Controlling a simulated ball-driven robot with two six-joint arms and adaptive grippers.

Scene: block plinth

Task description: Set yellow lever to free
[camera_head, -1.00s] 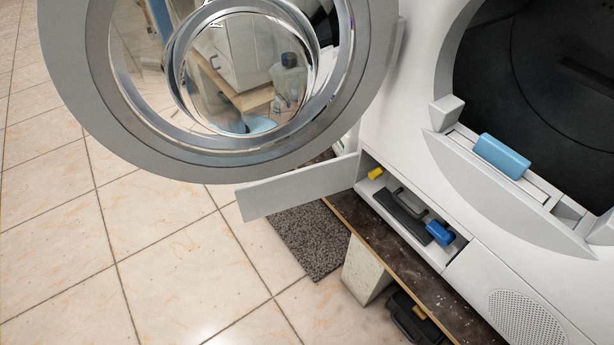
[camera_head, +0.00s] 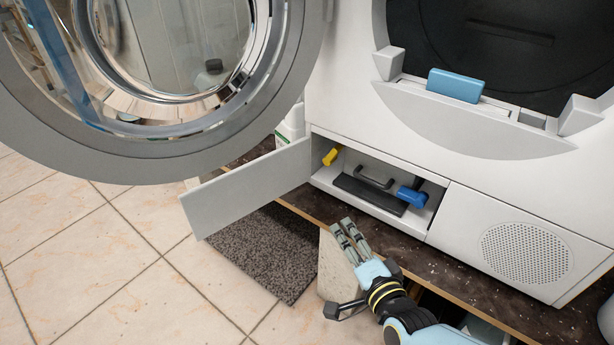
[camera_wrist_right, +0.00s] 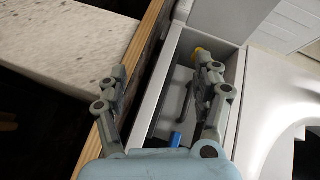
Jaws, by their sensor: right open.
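The yellow lever (camera_head: 331,156) is at the left end of the open compartment low on the white machine. A blue lever (camera_head: 412,194) is at the compartment's right end; a bit of blue (camera_wrist_right: 176,139) shows in the right wrist view. Between them is a dark panel with a handle (camera_head: 372,181). My right gripper (camera_head: 346,230) is open and empty, in front of and below the compartment, apart from the yellow lever. In the right wrist view its fingers (camera_wrist_right: 160,80) are spread wide. My left gripper is not in view.
The compartment's flap (camera_head: 247,187) stands open to the left. The large round door (camera_head: 160,150) hangs open above it. The machine stands on a dark plinth board (camera_head: 480,262) with a block (camera_head: 330,268) under it. Tiled floor (camera_head: 120,280) is clear at left.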

